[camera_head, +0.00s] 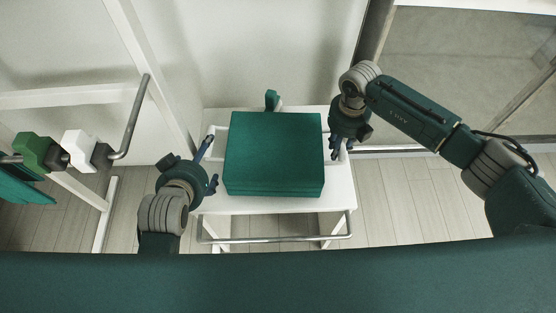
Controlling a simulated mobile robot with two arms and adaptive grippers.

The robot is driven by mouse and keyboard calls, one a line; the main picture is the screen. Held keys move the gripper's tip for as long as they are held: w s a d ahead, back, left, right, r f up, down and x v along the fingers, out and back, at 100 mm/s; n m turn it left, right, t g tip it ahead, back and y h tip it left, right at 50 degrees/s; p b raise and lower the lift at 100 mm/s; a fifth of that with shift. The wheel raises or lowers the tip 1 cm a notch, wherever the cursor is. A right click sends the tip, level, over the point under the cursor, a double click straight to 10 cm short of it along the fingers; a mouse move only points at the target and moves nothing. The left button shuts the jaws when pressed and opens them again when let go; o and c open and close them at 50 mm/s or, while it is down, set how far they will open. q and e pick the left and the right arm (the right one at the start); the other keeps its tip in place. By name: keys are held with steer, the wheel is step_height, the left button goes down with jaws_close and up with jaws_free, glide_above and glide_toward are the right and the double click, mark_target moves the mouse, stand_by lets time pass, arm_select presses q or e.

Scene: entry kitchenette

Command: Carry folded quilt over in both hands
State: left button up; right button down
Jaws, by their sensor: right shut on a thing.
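The folded quilt (273,150) is a teal, square, layered block. It lies flat on a white tray (216,138), whose ends show at the quilt's left and right sides. My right gripper (341,150) is at the quilt's right side, pointing down, its fingers closed at the tray's right end. Its grip is small and partly hidden by the hand. My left gripper (211,166) is by the tray's left end, just left of the quilt. Its fingers are spread apart, and I see nothing between them.
The tray rests on a white cart (270,204) with a metal bar (275,239) along its near side. A rail (132,120) with green and white blocks stands at the left. A white wall is behind. Wooden floor (400,200) is open at the right.

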arm_select(q)
steer(key=x, duration=0.9)
steer(key=shift+a+r, duration=0.15)
steer(key=shift+r, duration=0.05)
steer(key=f+v, duration=0.1)
steer(key=v, duration=1)
steer(key=s+a+f+m+y, duration=0.1)
steer(key=s+a+f, duration=0.3)
steer(key=a+f, duration=0.6)
steer(key=s+a+f+m+y, duration=0.1)
steer(key=s+a+f+m, duration=0.2)
steer(key=a+f, duration=0.6)
steer(key=shift+s+a+f+g+y, duration=0.4)
steer(key=shift+s+f, duration=0.15)
steer(key=shift+f, duration=0.35)
arm_select(e)
steer(key=c, duration=1.3)
jaws_free()
arm_select(q)
steer(key=shift+r, duration=0.2)
arm_select(e)
steer(key=shift+o, duration=0.2)
steer(key=shift+r, duration=0.2)
